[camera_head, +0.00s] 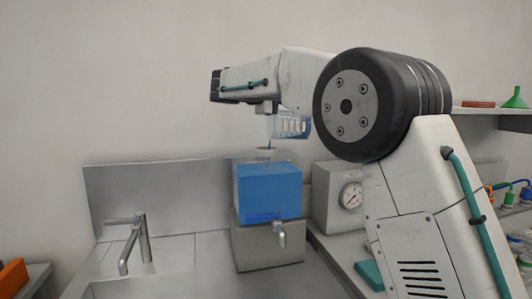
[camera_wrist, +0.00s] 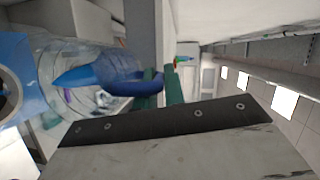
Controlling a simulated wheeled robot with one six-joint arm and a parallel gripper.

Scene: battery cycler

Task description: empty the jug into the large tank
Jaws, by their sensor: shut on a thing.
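In the wrist view, the jug (camera_wrist: 88,98) lies sideways, and the tank (camera_wrist: 22,48) shows at the left edge.
A grey box with a gauge (camera_head: 337,200) stands just right of the tank. A sink with a faucet (camera_head: 138,240) is at the left. A green funnel (camera_head: 515,98) sits on the right shelf. The air left of the tank is free.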

